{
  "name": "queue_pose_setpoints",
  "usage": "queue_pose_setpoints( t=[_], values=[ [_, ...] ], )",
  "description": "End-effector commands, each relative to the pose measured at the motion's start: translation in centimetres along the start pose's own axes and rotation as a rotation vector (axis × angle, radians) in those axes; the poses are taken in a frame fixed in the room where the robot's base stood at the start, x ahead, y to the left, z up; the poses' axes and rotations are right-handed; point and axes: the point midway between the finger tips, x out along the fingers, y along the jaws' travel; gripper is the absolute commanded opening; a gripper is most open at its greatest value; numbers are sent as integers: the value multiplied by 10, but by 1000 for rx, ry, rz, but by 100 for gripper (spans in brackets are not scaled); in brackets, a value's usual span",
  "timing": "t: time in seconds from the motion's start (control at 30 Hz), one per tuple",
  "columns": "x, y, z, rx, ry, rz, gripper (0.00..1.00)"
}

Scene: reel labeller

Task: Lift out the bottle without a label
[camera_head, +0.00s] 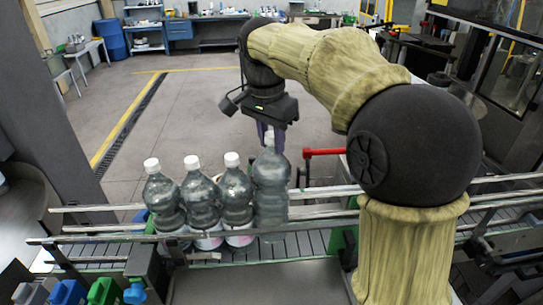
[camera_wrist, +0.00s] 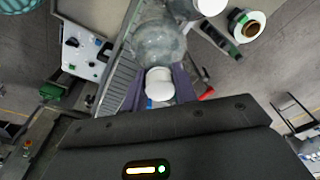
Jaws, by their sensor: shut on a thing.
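The bottle without a label (camera_head: 271,188) is clear and bare, at the right end of a row on the conveyor. My gripper (camera_head: 269,140) is shut on its neck from above. Its top sits higher in the picture than its neighbours' caps; whether its base is clear of the belt I cannot tell. In the wrist view its white cap (camera_wrist: 160,84) is between my fingers, with the clear body (camera_wrist: 158,42) beyond. To its left stand three capped bottles (camera_head: 164,200) (camera_head: 199,195) (camera_head: 236,195), with pale labels low down, partly hidden by the front rail.
Metal guide rails (camera_head: 110,238) run along both sides of the conveyor (camera_head: 305,243). A red lever (camera_head: 322,152) is just right of the held bottle. The floor behind is clear.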

Motion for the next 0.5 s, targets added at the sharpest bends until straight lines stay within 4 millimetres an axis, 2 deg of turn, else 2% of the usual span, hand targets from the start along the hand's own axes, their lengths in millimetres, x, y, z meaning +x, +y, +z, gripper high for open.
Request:
queue_pose_setpoints(
  t=[0.1, 0.5],
  values=[
    [-25, -2, -3, 1, 6, -10, 0],
    [-90, -1, -11, 0, 5, -10, 0]
  ],
)
